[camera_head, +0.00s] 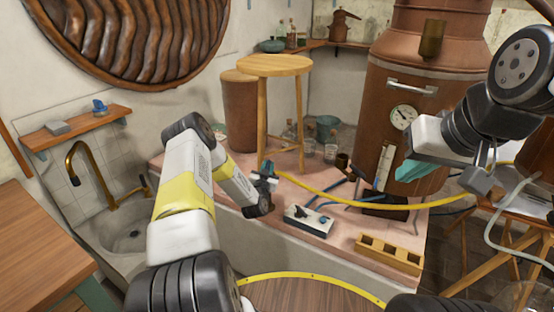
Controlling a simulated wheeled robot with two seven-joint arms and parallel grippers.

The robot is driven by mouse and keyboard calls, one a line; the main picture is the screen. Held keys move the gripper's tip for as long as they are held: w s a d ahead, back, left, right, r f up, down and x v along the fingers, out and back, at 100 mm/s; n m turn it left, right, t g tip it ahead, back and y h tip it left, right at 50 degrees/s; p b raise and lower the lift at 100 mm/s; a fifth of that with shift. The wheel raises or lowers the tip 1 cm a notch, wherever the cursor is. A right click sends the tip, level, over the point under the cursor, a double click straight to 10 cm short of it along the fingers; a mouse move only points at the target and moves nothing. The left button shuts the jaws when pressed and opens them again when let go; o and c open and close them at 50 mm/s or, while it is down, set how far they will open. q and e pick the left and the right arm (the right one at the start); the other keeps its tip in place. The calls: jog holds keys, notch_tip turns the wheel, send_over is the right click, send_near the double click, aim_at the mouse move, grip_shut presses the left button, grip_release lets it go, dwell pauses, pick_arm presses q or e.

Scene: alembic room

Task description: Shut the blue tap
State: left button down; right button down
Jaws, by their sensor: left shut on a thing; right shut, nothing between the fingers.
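The blue tap (268,168) shows as a small blue piece at the left part of the pink-topped ledge, partly hidden by my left gripper. My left gripper (264,184) reaches down to it from the left and is shut on it. The handle's exact angle is hidden by the fingers.
A yellow hose (365,205) runs across the ledge near the tap. A switch box (308,219) and a wooden rack (389,253) lie to its right. A wooden stool (273,66) stands behind. The copper still (399,78) has a gauge. A sink (128,239) is at left.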

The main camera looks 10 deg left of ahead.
pick_arm(q)
jog(key=n+y, duration=0.2)
jog(key=y, duration=0.1)
jog(key=n+g+y, duration=0.1)
jog(key=n+y, duration=0.1)
jog(key=y, duration=0.2)
jog(key=shift+d+n+g, duration=0.2)
jog(key=shift+n+g, duration=0.1)
jog(key=n+g+y, duration=0.2)
jog(key=y, duration=0.1)
jog(key=shift+n+y, duration=0.4)
jog(key=n+g+y, duration=0.2)
jog(key=n+g, duration=0.1)
jog(key=n+g+y, duration=0.2)
jog(key=g+y, duration=0.1)
jog(key=g, duration=0.1)
jog(key=shift+n+g, duration=0.3)
jog(key=shift+n, duration=0.1)
jog(key=shift+a+n+g+y, duration=0.1)
jog(key=shift+n+g+y, duration=0.2)
jog(key=shift+g, duration=0.2)
jog(key=c, duration=1.3)
grip_release()
jog(key=shift+c, duration=0.2)
jog(key=v, duration=0.7)
jog(key=shift+d, duration=0.4)
